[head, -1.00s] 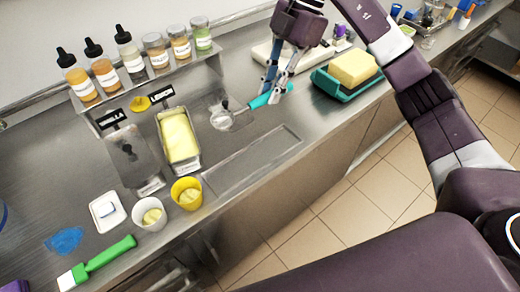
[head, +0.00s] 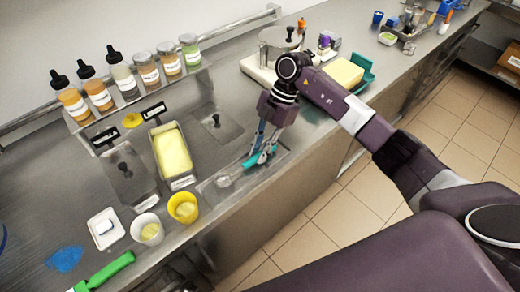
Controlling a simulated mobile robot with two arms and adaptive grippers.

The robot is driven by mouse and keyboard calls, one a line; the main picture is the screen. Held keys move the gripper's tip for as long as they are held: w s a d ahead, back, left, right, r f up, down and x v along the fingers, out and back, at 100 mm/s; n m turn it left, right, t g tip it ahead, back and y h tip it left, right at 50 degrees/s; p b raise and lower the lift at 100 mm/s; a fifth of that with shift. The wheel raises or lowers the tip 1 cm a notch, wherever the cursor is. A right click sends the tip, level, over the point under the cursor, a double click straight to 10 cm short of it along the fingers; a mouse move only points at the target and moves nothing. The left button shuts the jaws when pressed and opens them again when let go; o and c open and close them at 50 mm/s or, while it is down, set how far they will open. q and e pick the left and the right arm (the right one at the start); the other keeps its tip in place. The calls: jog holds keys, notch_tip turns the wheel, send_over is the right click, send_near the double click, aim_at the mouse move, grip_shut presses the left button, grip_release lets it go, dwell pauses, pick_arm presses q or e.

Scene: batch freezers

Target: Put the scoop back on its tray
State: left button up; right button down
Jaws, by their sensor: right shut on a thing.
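The scoop has a teal handle (head: 249,163) and a pale, shiny bowl (head: 223,181). My right gripper (head: 260,160) is shut on the handle, with its fingers pointing down. The scoop is over the long shallow metal tray (head: 207,188) at the counter's front edge, its bowl toward the tray's left end. I cannot tell whether it touches the tray. The gripper and scoop hide part of the tray. My left gripper is not in view.
Behind the tray are a pan of yellow ice cream (head: 172,152) and a steel well (head: 212,125). A yellow cup (head: 183,207) and a white cup (head: 148,229) stand left of the tray. A yellow block (head: 342,74) sits right, behind my arm.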

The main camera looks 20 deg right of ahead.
jog(key=shift+f, duration=0.3)
jog(key=c, duration=1.8)
grip_release()
jog(key=shift+f, duration=0.1)
jog(key=shift+c, duration=0.2)
jog(key=shift+r, duration=0.25)
jog(key=b+v, duration=0.2)
jog(key=v, duration=0.9)
jog(key=shift+d+r+b, duration=0.2)
jog(key=shift+r+b, duration=0.15)
jog(key=shift+b, duration=0.05)
